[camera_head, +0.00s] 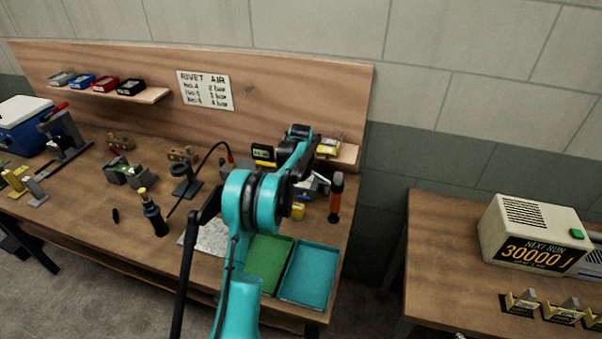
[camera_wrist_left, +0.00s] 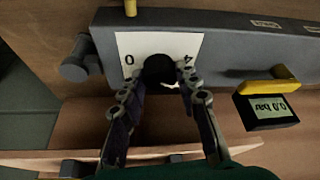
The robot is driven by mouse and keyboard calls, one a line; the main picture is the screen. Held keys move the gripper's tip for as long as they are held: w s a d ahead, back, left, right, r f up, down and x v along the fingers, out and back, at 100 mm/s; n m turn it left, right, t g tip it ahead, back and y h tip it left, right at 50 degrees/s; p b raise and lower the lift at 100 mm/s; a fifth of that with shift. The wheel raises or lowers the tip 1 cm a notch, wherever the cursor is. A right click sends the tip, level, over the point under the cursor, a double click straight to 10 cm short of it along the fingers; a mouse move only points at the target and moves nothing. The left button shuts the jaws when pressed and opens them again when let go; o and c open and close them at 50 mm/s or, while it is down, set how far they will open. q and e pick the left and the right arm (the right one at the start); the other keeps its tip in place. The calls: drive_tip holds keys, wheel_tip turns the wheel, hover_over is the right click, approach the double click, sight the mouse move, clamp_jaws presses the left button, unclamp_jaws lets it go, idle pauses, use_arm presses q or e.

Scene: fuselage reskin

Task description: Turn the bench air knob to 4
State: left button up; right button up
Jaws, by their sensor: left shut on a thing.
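The bench air knob (camera_wrist_left: 158,70) is a dark round knob on a white dial plate (camera_wrist_left: 128,46) marked 0 and 4, seen upside down in the left wrist view. My left gripper (camera_wrist_left: 156,88) is shut on the knob, one finger on each side. The fingers partly cover the dial, and I cannot tell where the knob points. A small display (camera_wrist_left: 268,112) beside the dial appears to read 0.0 bar, upside down; it also shows in the head view (camera_head: 263,152). In the head view my left arm hides its gripper and the knob. My right gripper is not in view.
A RIVET AIR sign (camera_head: 205,90) hangs on the backboard. Green (camera_head: 266,262) and teal (camera_head: 310,276) trays lie at the bench front. An orange-handled tool (camera_head: 336,196) stands right of my arm. A yellow lever (camera_wrist_left: 270,86) sits near the display.

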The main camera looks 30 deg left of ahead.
use_arm(q)
drive_tip(key=shift+d+n+y, duration=0.1)
drive_tip(key=shift+n+y, duration=0.3)
drive_tip(key=shift+n, duration=1.1)
drive_tip(key=shift+g, duration=0.3)
drive_tip(key=o, duration=1.2)
drive_tip(key=shift+c, duration=0.2)
